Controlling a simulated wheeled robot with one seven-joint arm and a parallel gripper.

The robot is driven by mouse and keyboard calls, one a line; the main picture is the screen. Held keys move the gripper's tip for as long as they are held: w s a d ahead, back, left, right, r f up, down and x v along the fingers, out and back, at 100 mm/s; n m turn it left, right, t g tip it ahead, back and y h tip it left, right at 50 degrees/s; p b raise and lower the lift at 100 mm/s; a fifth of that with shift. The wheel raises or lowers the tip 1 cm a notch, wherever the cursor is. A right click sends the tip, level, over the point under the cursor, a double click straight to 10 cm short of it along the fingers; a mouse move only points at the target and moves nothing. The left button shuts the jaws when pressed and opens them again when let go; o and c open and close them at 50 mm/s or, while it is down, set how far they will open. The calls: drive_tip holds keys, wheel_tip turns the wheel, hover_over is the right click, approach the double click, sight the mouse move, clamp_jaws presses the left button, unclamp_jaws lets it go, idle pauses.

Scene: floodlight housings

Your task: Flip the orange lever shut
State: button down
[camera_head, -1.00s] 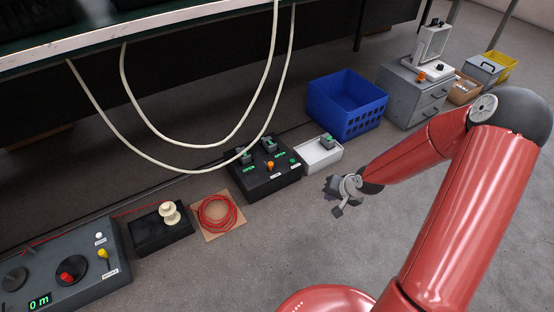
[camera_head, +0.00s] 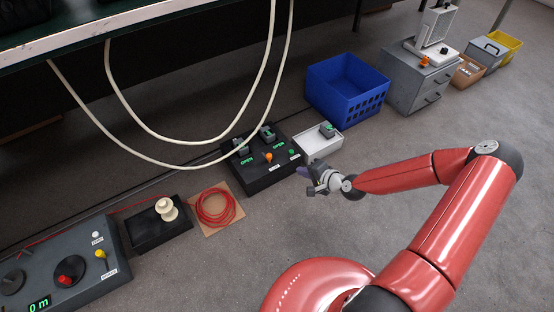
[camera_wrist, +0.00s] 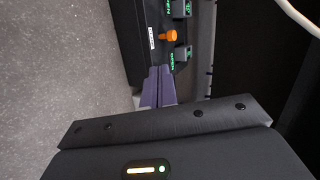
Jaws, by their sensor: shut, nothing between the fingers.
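The orange lever (camera_head: 268,157) stands up on a black control box (camera_head: 262,180) that has two green lit "OPEN" displays and green-topped clamps. In the wrist view the orange lever (camera_wrist: 168,36) is ahead of my fingertips and apart from them. My gripper (camera_head: 308,172) hangs just right of the box in the head view. In the wrist view the purple fingers of my gripper (camera_wrist: 158,72) are together with nothing between them. They point toward the box's edge and overlap it in the picture. Whether they touch the box cannot be told.
A white tray (camera_head: 312,152) with a green-topped part stands right beside the box. A blue crate (camera_head: 345,90) is behind it. A red cable coil (camera_head: 216,206) lies left. Pale cables (camera_head: 185,163) hang over the box. The floor in front is clear.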

drive_tip(key=b, duration=0.2)
approach(277, 168)
drive_tip(key=w+a, duration=0.3)
drive_tip(key=shift+w+a+f, duration=0.1)
drive_tip(key=shift+w+a, duration=1.45)
drive_tip(key=shift+a, duration=0.1)
